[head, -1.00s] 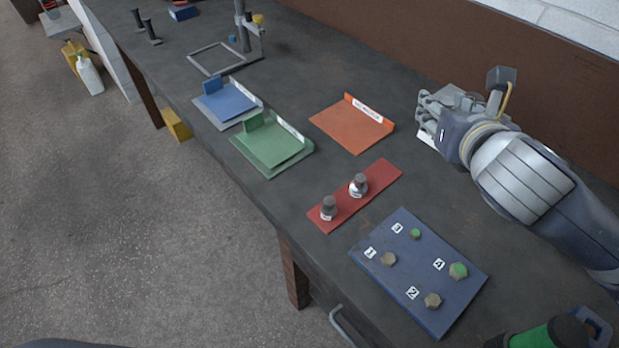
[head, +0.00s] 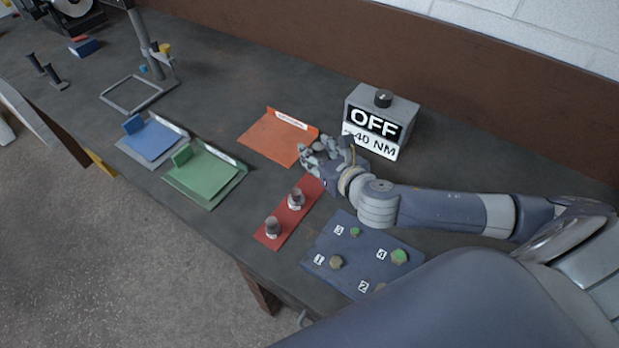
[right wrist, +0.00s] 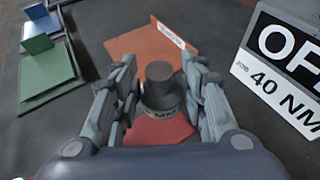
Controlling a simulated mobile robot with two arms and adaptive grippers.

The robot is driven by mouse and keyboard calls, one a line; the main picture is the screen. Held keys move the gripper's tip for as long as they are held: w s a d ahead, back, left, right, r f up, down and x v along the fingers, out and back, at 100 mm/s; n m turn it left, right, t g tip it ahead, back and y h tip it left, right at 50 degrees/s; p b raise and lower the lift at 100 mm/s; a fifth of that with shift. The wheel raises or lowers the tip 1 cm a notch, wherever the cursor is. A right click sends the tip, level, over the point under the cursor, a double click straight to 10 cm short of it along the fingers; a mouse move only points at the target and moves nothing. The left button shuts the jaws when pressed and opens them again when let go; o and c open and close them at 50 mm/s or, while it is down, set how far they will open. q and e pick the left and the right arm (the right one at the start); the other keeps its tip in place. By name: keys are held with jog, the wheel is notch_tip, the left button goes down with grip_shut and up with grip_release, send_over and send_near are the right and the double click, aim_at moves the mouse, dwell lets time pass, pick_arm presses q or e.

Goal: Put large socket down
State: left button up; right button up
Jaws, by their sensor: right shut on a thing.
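My right gripper (head: 321,153) is over the far end of the red mat (head: 268,240). In the right wrist view its fingers (right wrist: 161,72) are on both sides of a dark socket (right wrist: 160,92) with a pale label band, and it is shut on it. The socket looks upright, with the red mat (right wrist: 158,131) under it; I cannot tell whether it touches the mat. In the head view my fingers hide it. Two other sockets stand upright on the mat, a middle one (head: 296,199) and a near one (head: 273,228). My left gripper is not in view.
An orange tray (head: 270,137) lies just beyond the gripper. A grey box reading OFF and 40 NM (head: 398,105) stands right of it. A blue plate with numbered bolts (head: 335,238) lies nearer. Green (head: 212,185) and blue (head: 150,140) trays are at left.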

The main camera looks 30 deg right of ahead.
jog(key=shift+f, duration=3.1)
jog(key=o, duration=1.1)
jog(key=shift+f, duration=0.15)
jog(key=shift+s+r, duration=0.1)
jog(key=shift+r, duration=0.1)
jog(key=b+v, duration=0.1)
jog(key=v, duration=0.6)
jog(key=shift+s+r, duration=0.1)
jog(key=shift+s, duration=0.1)
